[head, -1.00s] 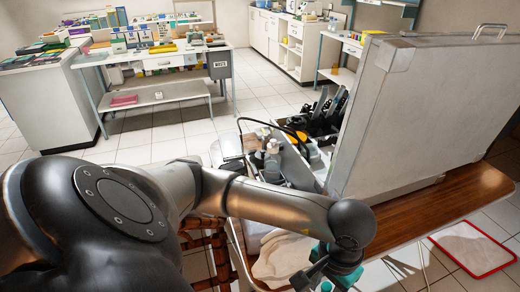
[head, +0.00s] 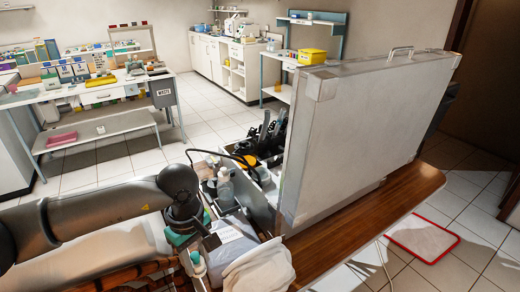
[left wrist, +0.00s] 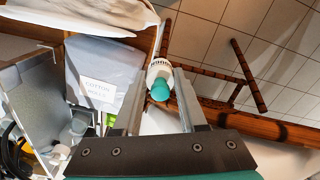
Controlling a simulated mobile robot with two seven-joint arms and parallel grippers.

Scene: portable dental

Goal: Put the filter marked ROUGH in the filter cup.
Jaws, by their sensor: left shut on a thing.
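My left gripper (head: 196,250) is low beside the open case in the head view. In the left wrist view my left gripper (left wrist: 158,84) is shut on a small white filter (left wrist: 158,70) with a teal end. Dark lettering shows on its white side, but I cannot read it surely. The held filter also shows in the head view as a small pale piece with teal (head: 195,258), with wood and clutter below it. I cannot pick out the filter cup in either view. My right gripper is not in view.
The open metal case (head: 360,130) stands on a wooden tabletop (head: 375,210). Bottles (head: 225,185) and dark instruments fill its near side. A bag labelled cotton rolls (left wrist: 98,85) lies near the gripper.

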